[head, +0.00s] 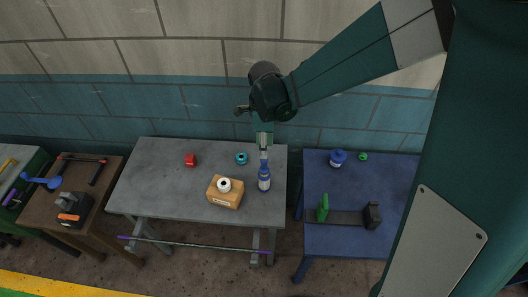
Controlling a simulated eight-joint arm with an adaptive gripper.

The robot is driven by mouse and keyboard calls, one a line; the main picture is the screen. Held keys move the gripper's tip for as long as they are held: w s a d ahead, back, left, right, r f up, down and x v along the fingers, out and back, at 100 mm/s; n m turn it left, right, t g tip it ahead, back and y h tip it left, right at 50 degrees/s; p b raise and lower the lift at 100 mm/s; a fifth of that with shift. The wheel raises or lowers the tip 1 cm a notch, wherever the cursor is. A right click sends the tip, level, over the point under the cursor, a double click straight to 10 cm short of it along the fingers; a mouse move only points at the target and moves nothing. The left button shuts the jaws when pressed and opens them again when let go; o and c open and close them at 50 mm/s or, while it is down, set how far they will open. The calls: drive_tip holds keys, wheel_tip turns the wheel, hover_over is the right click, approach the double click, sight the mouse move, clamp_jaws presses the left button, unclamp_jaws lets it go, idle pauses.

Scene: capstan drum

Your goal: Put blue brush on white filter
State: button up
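A white, round, ring-like piece with a dark centre, which looks like the white filter (224,185), lies on top of a small brown box (225,200) on the grey table. A blue upright piece with a pale band and a narrow pale top (264,181) stands right of the box; it may be the blue brush, but it looks like a bottle. A long blue piece with a rounded end (40,181) lies on the brown table at far left and could also be the brush. My gripper (264,149) points down at the blue upright piece's top; contact and finger opening are too small to tell.
The grey table (155,190) also holds a red piece (190,160) and a teal ring (241,158); its left part is clear. A blue table (330,235) at right holds a blue can (338,157) and green and dark pieces. A tiled wall stands behind.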

drive_tip(key=shift+r, duration=1)
drive_tip(key=s+d+r+n+t, duration=0.2)
drive_tip(key=s+d+r+n, duration=0.15)
drive_tip(key=d+r, duration=0.35)
drive_tip(key=s+d+r+n+t, duration=0.1)
drive_tip(key=s+d+r+n, duration=0.2)
drive_tip(key=d+r+n, duration=0.4)
drive_tip(key=s+d+r+n+t, duration=0.3)
drive_tip(key=s+d+n, duration=0.4)
drive_tip(key=s+d, duration=0.4)
drive_tip(key=shift+s+d+r+t, duration=0.35)
drive_tip(key=shift+d+t, duration=0.25)
drive_tip(key=shift+d, duration=0.45)
drive_tip(key=shift+f+n, duration=0.15)
drive_tip(key=shift+n, duration=0.1)
